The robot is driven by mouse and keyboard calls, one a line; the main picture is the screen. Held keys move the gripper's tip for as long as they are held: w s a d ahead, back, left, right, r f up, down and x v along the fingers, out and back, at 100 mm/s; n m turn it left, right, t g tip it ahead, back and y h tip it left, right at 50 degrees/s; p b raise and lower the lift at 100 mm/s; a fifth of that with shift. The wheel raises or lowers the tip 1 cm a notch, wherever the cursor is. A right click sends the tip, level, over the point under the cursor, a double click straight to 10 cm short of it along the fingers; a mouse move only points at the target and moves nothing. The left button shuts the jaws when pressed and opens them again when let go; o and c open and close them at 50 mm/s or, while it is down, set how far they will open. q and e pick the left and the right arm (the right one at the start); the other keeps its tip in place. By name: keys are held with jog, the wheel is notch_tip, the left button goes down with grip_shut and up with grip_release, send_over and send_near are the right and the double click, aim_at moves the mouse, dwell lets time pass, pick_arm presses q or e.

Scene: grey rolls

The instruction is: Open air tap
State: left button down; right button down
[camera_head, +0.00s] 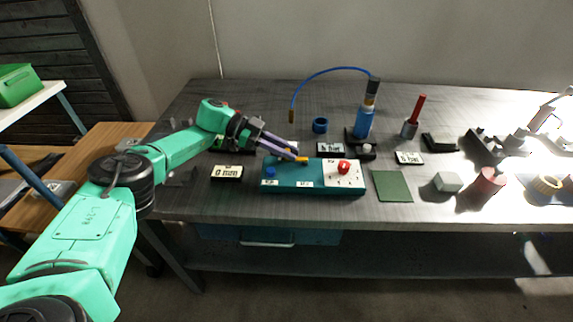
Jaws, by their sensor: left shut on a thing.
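A teal panel (318,185) lies on the grey table, with a blue knob (270,172) at its left and a white plate with a red knob (344,166) at its right. A small yellow lever (303,160) shows at the panel's back edge, between the two knobs; I take it to be the air tap's handle. My left gripper (296,155) reaches in from the left, its fingers closed at the yellow lever and partly covering it. My right gripper is not in view.
Behind the panel stands a blue bottle (364,122) with a curved blue hose (318,75). A red-handled tool (416,112) stands right of it. A green mat (392,186), a grey-green block (447,182) and a red cylinder (488,183) lie to the right. A label block (227,172) is at left.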

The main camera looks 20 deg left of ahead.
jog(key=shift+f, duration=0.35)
pick_arm(q)
jog(key=c, duration=0.8)
grip_release()
jog(key=shift+d, duration=0.1)
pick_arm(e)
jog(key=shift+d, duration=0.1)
